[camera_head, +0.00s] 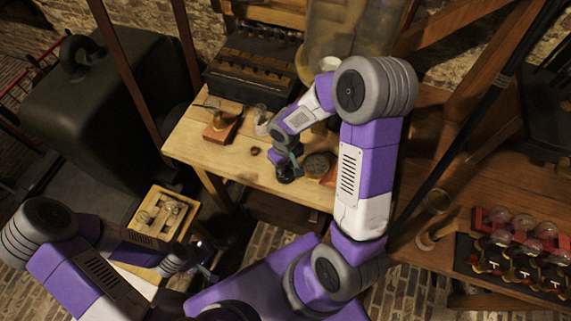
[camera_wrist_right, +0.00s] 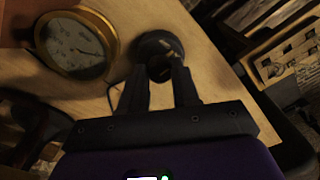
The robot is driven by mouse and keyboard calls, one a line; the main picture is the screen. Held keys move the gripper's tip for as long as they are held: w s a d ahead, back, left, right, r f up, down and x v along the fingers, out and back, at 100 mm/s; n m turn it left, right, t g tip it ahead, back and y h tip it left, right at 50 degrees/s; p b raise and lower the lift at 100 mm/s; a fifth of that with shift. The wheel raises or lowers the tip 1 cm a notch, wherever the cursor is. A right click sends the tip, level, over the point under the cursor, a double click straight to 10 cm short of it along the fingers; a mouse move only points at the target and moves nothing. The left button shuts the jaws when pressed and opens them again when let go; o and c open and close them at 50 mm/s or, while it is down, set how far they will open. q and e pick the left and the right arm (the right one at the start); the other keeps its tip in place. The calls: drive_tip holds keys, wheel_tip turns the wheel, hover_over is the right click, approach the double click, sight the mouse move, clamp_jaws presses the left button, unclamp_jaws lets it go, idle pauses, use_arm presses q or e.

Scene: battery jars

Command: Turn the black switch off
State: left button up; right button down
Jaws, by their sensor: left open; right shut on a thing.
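The black switch (camera_head: 286,175) stands near the front edge of the wooden table (camera_head: 202,152), with a dark round base. My right gripper (camera_head: 291,162) reaches down over it. In the right wrist view the switch (camera_wrist_right: 158,45) lies at the fingertips of the right gripper (camera_wrist_right: 160,76), which is shut on its dark upper part. The fingers partly hide the lever, so I cannot tell its position. My left gripper (camera_head: 207,268) is open and empty, low and to the left, away from the switch.
A brass-rimmed dial (camera_wrist_right: 76,43) stands beside the switch. A wooden block with a brass piece (camera_head: 221,128) sits further left on the table. A dark rack (camera_head: 250,65) and a large glass jar (camera_head: 350,30) stand behind. A tray (camera_head: 143,226) lies near my left arm.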

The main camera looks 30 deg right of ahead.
drive_tip(key=n, duration=0.4)
drive_tip(key=shift+n, duration=0.3)
drive_tip(key=shift+n+p, duration=0.75)
drive_tip(key=shift+n, duration=1.75)
drive_tip(key=c, duration=0.8)
unclamp_jaws()
wheel_tip(320, 180, up, 8)
drive_tip(key=shift+f+p, duration=0.2)
drive_tip(key=shift+p, duration=0.9)
